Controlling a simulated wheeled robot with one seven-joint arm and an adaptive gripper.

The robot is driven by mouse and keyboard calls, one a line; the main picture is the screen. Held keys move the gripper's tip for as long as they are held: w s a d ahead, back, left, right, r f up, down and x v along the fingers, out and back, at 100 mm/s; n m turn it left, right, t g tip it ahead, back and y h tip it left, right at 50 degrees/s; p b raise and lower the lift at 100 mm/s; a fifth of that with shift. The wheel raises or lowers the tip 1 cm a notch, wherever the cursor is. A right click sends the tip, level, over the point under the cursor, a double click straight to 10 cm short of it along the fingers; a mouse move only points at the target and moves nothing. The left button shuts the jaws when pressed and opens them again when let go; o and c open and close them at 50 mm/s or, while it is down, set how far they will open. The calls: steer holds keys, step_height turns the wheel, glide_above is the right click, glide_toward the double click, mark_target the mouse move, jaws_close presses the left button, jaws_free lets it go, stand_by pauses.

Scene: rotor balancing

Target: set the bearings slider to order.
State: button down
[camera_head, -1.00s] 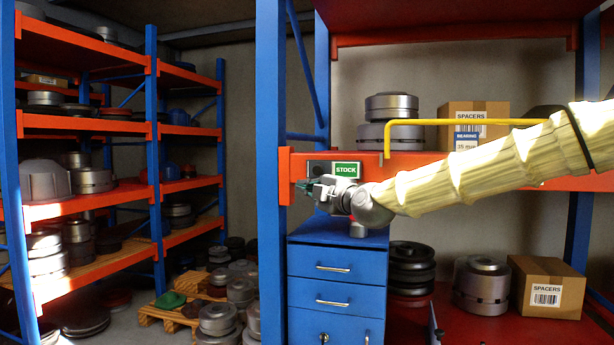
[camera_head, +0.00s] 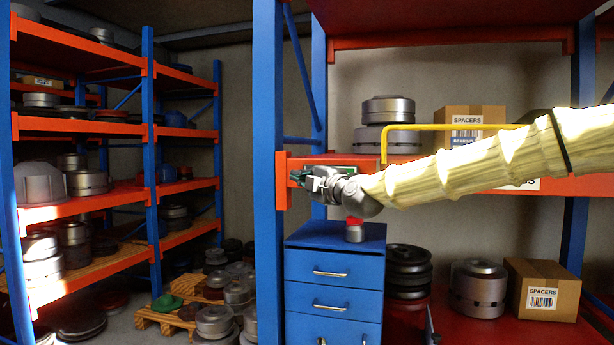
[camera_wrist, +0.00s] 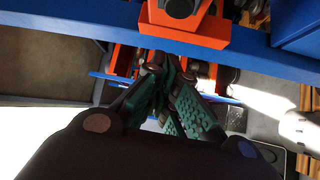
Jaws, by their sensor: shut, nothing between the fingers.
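The slider sign on the orange shelf beam (camera_head: 440,172) is mostly hidden behind my gripper; only a thin strip of its green window (camera_head: 345,168) shows, and its lettering cannot be read now. My gripper (camera_head: 297,177) is shut and empty at the left end of the beam, in front of the sign. I cannot tell whether its tips touch the slider. In the wrist view the green-padded fingers (camera_wrist: 160,62) come together just below an orange beam part with a dark round piece (camera_wrist: 180,8).
A blue drawer cabinet (camera_head: 334,270) with a small red-topped cylinder (camera_head: 355,232) stands below. A yellow rail (camera_head: 450,127) runs above my arm. Blue upright (camera_head: 267,180) is close on the left. Spacer boxes (camera_head: 543,288) and metal rotors (camera_head: 478,288) fill the shelves.

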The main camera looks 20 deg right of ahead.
steer(key=shift+w+d+p, duration=0.3)
steer(key=shift+w+p, duration=0.45)
steer(key=shift+w, duration=0.1)
steer(key=shift+w+d+p, duration=0.25)
steer(key=shift+w+p, duration=0.45)
steer(key=shift+w, duration=0.15)
steer(key=shift+w+d+p, duration=0.3)
steer(key=shift+w+p, duration=0.45)
steer(key=shift+w, duration=0.1)
steer(key=shift+s+d, duration=0.1)
